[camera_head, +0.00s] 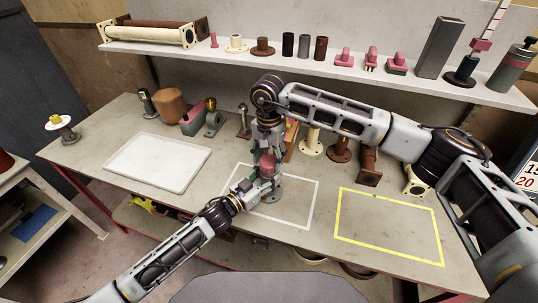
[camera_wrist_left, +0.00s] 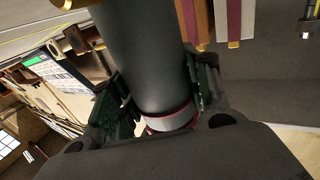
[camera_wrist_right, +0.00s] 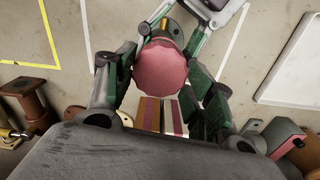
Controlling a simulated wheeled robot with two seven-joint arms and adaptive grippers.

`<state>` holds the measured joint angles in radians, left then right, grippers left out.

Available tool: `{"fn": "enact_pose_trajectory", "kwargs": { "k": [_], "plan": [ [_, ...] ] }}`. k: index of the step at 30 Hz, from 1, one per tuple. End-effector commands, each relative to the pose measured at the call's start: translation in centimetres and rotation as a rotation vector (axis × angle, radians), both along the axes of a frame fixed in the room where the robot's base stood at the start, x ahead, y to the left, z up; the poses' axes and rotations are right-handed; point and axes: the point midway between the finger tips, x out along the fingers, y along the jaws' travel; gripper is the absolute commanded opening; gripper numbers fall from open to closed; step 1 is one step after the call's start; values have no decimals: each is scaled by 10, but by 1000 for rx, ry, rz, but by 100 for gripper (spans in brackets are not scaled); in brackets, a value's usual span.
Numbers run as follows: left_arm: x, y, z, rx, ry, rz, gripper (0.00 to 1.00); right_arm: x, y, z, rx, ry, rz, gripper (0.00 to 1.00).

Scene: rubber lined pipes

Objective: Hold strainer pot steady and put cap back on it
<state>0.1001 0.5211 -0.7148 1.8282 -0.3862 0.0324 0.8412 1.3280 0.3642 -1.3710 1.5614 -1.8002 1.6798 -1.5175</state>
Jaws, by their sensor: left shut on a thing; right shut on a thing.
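The strainer pot (camera_head: 268,192) stands upright inside the white outlined square on the bench, mostly hidden by my grippers. In the left wrist view its dark grey round body (camera_wrist_left: 145,60) lies between the finger pads. My left gripper (camera_head: 255,188) is shut on the body from the left side. The pink scalloped cap (camera_wrist_right: 160,68) is between the fingers of my right gripper (camera_wrist_right: 160,75), which is shut on it. In the head view the right gripper (camera_head: 267,158) points down directly over the pot. I cannot tell whether the cap touches or is seated on the pot.
A white tray (camera_head: 130,178) lies to the left. A yellow outlined area (camera_head: 388,228) on the right is empty. Pipe fittings (camera_head: 312,138) stand behind my right arm, and several more sit at the back left. A shelf (camera_head: 300,62) with pipe parts runs behind.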

Motion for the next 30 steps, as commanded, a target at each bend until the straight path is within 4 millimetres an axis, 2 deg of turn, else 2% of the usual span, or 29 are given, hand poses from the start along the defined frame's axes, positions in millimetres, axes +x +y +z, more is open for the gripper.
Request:
{"fn": "enact_pose_trajectory", "kwargs": {
  "k": [7,30],
  "plan": [
    [0,0,-1,0,1,0,4,0,0,-8,1,0,0,27],
    [0,0,-1,0,1,0,4,0,0,-9,1,0,0,27]
  ]
}}
